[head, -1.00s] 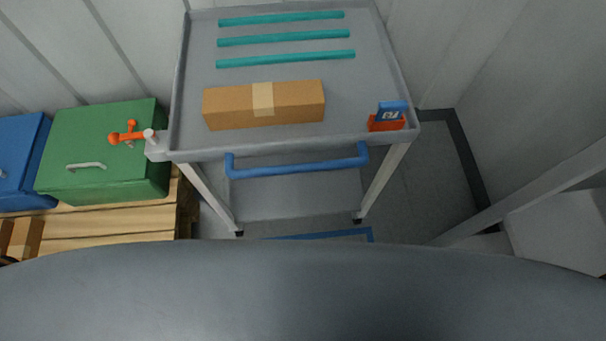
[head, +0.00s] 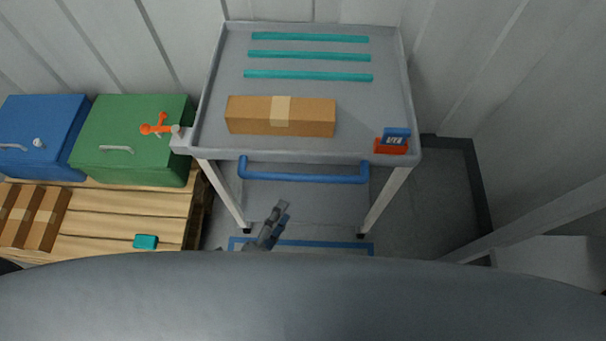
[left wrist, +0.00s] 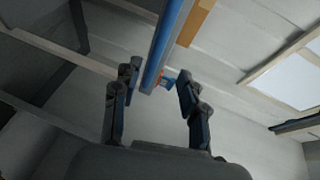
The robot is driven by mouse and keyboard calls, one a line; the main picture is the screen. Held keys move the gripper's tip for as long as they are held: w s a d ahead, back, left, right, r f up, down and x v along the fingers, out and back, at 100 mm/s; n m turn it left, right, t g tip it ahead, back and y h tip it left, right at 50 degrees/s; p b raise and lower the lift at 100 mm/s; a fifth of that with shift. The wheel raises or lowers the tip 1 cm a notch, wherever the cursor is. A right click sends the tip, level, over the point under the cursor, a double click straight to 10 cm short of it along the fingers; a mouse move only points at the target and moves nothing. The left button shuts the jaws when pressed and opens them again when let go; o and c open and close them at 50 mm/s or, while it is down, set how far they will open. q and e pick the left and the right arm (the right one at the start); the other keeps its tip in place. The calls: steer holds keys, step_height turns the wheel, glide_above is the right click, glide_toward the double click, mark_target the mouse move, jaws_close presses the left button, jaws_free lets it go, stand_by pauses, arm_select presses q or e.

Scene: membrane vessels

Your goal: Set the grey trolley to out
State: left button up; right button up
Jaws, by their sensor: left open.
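The grey trolley (head: 364,151) stands ahead of me, with a blue push handle (head: 303,178) along its near side. A small blue-and-orange sign (head: 393,140) sits at its near right corner; its lettering is too small to read surely. My left gripper (head: 279,209) is below and nearer than the handle, open and empty. In the left wrist view, the handle (left wrist: 168,40) runs as a blue bar through the gap between the open fingers (left wrist: 157,78), seemingly beyond their tips; contact cannot be told. My right gripper is not in view.
On the trolley lie a brown carton (head: 252,116) and teal rods (head: 308,76). Green (head: 135,150) and blue (head: 40,140) boxes stand on a pallet (head: 120,212) at left. Blue floor marking (head: 325,244) lies below.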

mark_target(301, 181)
arm_select(q)
steer(key=p+x, duration=0.1)
steer(key=x, duration=1.1)
steer(key=shift+w+f, duration=0.15)
steer(key=shift+w, duration=0.05)
jaws_close()
